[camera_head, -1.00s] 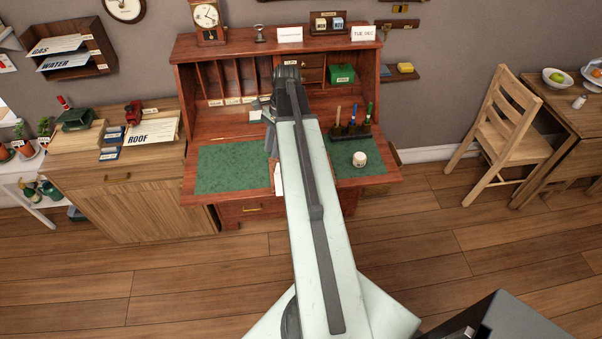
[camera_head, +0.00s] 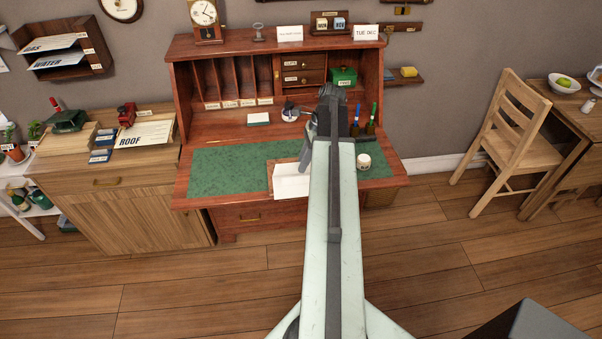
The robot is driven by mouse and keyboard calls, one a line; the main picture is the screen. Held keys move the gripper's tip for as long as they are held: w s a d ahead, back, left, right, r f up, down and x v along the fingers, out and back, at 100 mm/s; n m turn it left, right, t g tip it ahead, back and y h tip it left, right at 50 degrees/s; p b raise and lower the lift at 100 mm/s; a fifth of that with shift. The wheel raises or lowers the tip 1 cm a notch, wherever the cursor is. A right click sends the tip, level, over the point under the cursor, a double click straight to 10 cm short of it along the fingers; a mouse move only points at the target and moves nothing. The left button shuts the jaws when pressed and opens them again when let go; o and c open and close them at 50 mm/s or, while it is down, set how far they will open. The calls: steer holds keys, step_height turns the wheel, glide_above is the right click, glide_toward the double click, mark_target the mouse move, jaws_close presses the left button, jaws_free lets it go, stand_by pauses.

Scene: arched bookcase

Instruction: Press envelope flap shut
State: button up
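A white envelope (camera_head: 291,184) lies near the front edge of the desk's green writing mat (camera_head: 220,170), with a brown board edge (camera_head: 270,172) showing beside it. Its right side is hidden behind my arm, and I cannot make out whether the flap is up or down.
A white jar (camera_head: 363,161) and a pen stand (camera_head: 369,130) are right of my arm. A small round item (camera_head: 290,113) and a pale block (camera_head: 258,119) sit at the back. Pigeonholes (camera_head: 235,80) and a green box (camera_head: 343,77) rise behind. The mat's left is clear.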

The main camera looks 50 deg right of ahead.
steer(key=shift+a+f, duration=0.15)
steer(key=shift+f, duration=0.3)
steer(key=shift+r, duration=0.15)
jaws_close()
stand_by(0.9)
